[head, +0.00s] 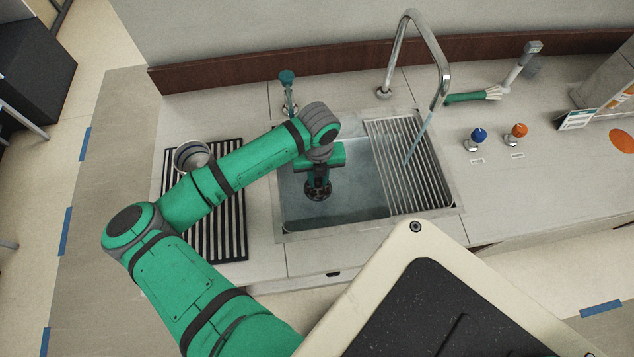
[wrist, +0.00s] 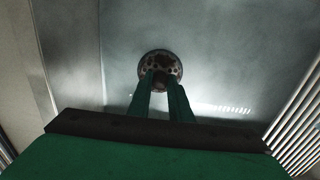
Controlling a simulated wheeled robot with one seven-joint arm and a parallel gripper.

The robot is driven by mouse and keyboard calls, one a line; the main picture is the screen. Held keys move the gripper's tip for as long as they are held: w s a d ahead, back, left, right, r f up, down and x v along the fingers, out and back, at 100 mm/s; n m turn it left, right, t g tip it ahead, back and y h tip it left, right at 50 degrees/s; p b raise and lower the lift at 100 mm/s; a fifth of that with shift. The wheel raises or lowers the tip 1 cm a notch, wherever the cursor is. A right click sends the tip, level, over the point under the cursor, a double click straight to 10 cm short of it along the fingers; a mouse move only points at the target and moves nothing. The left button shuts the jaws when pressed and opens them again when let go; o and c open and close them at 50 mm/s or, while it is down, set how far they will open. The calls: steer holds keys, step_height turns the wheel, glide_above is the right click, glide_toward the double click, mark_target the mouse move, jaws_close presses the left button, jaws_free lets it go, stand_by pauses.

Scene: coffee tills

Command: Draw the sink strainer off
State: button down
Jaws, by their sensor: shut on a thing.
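The sink strainer (wrist: 158,60) is a dark round disc with holes, low in the metal sink basin (head: 360,205). It also shows in the head view (head: 318,195), partly covered by my gripper. My gripper (wrist: 162,82) reaches down into the basin, with its two green fingers close together at the strainer's middle. The fingers are shut on the strainer's centre part, which they mostly hide. I cannot tell whether the strainer sits in the drain or is slightly above it.
A ribbed drainer (head: 408,165) covers the sink's right side, with a tall curved tap (head: 444,75) above it. A black slatted rack (head: 232,225) with a metal cup (head: 190,156) lies left. Blue (head: 478,136) and orange (head: 518,132) knobs stand on the right counter.

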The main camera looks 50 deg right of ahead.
mark_target(318, 181)
steer(key=shift+r, duration=0.3)
steer(key=shift+r, duration=2.3)
